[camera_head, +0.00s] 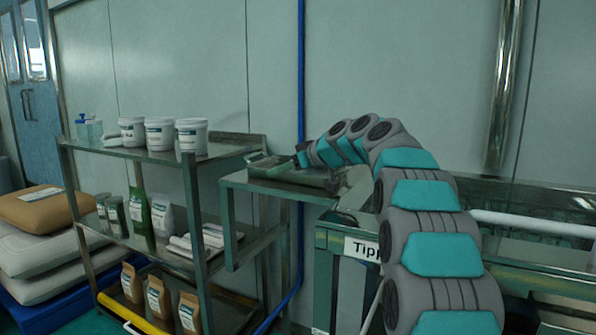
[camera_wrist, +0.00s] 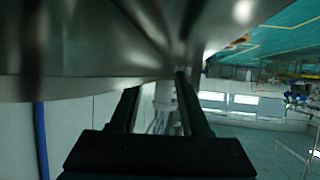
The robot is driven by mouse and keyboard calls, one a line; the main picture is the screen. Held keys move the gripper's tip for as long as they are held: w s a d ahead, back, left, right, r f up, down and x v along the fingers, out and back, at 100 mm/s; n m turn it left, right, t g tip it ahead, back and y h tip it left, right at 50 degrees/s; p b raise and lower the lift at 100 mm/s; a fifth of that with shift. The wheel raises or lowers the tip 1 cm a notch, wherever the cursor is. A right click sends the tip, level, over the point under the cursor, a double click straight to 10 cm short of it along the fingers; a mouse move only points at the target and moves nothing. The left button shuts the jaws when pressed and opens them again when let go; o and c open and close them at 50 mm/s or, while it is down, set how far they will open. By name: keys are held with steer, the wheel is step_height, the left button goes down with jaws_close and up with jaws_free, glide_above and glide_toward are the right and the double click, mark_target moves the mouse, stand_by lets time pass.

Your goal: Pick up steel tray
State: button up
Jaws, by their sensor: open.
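The steel tray (camera_head: 292,174) is a shallow metal tray lying on a small steel side table (camera_head: 240,181) in the head view. A handle shows at its left end. My arm reaches over from the right, and my gripper (camera_head: 300,157) is at the tray's far side, small and dark there. In the wrist view my gripper (camera_wrist: 158,95) is open, with two dark fingers apart. A blurred shiny metal surface (camera_wrist: 80,45) fills the top left, very close to the fingertips. I cannot tell whether they touch it or whether any rim lies between them.
A steel shelf rack (camera_head: 190,190) stands left of the side table with white tubs (camera_head: 160,133), bottles and brown bags. A blue vertical pipe (camera_head: 300,70) runs along the wall behind. A machine labelled "Tipp..." (camera_head: 362,249) stands at the right under my arm.

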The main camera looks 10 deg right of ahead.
jaws_close()
stand_by(1.4)
